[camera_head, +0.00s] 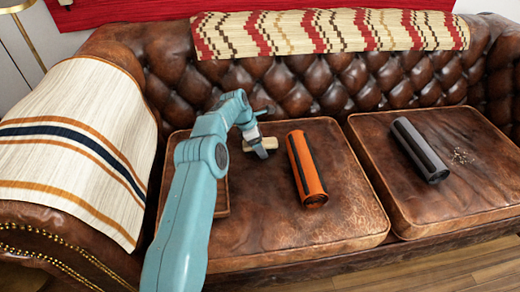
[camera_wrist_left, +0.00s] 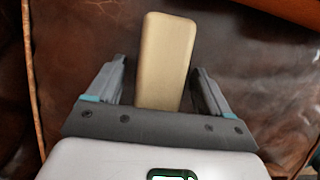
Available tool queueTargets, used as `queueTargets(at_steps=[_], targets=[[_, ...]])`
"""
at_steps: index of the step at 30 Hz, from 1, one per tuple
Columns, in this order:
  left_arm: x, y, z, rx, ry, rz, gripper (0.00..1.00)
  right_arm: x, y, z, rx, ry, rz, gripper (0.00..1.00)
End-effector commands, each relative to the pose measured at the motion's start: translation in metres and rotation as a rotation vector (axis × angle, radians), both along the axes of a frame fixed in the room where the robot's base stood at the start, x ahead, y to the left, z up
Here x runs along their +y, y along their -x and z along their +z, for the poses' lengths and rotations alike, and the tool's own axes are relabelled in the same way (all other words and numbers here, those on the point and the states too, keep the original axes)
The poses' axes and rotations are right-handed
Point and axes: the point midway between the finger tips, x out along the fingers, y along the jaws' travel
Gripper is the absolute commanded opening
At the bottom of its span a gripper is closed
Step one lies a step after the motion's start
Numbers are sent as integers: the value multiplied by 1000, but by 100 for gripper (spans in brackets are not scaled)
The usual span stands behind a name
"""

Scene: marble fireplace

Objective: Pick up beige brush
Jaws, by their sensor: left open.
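The beige brush (camera_head: 264,142) lies on the left seat cushion of the brown leather sofa, partly hidden by my left gripper (camera_head: 262,149). In the left wrist view the brush (camera_wrist_left: 166,58) is a plain, rounded beige block pointing away from me. My left gripper (camera_wrist_left: 163,85) is open, with one finger on each side of the brush's near end. A gap shows between the brush and each finger. Whether bristles are underneath is hidden. My right gripper is in neither view.
An orange and black cylinder (camera_head: 306,168) lies right of the brush on the same cushion. A striped throw (camera_head: 75,145) covers the left armrest. The tufted backrest (camera_head: 320,82) rises behind.

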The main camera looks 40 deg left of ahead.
Motion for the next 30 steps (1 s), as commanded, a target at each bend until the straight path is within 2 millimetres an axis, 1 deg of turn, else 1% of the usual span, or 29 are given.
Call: queueTargets(at_steps=[14, 15, 17, 18, 19, 20, 26, 30], targets=[[0, 0, -1, 1, 1, 1, 81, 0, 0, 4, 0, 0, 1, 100], [0, 0, -1, -1, 1, 1, 68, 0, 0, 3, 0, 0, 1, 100], [0, 0, -1, 0, 0, 0, 48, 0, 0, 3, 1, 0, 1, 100], [0, 0, -1, 0, 0, 0, 35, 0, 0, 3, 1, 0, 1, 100], [0, 0, -1, 0, 0, 1, 26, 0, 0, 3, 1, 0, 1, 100], [0, 0, -1, 1, 1, 1, 23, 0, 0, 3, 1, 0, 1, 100], [0, 0, -1, 1, 1, 0, 22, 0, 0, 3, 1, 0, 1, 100], [0, 0, 0, 1, 1, 0, 22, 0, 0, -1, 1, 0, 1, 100]])
